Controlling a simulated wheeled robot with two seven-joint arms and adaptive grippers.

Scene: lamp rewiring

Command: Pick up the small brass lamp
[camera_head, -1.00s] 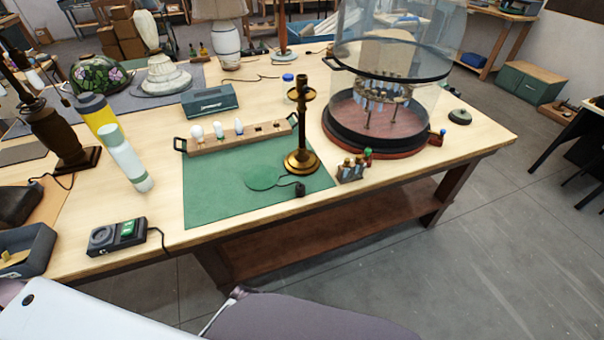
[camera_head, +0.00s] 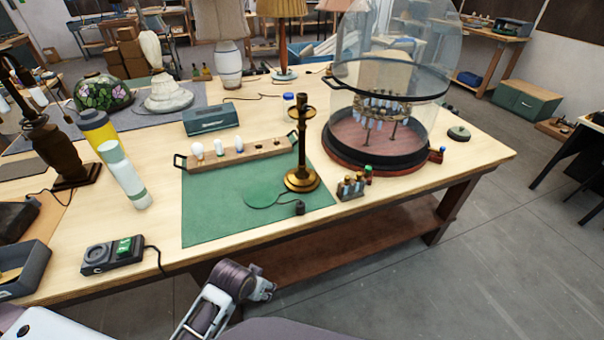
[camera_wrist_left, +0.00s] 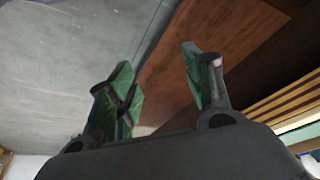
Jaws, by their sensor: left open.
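The small brass lamp (camera_head: 302,181) stands upright on the right part of the green mat (camera_head: 215,215), with a slim stem and round foot. A dark cord with a plug (camera_head: 299,208) lies in front of it. My left gripper (camera_head: 264,287) is in front of the table's near edge, well apart from the lamp. In the left wrist view, its two green-padded fingers (camera_wrist_left: 157,88) are spread, with nothing between them. The lamp is not visible in that view. My right gripper is not in view.
A glass dome on a round base (camera_head: 375,160) stands right of the lamp. A small vial rack (camera_head: 351,188) sits close by. A switch box (camera_head: 112,255) lies at front left. The mat's front left is clear.

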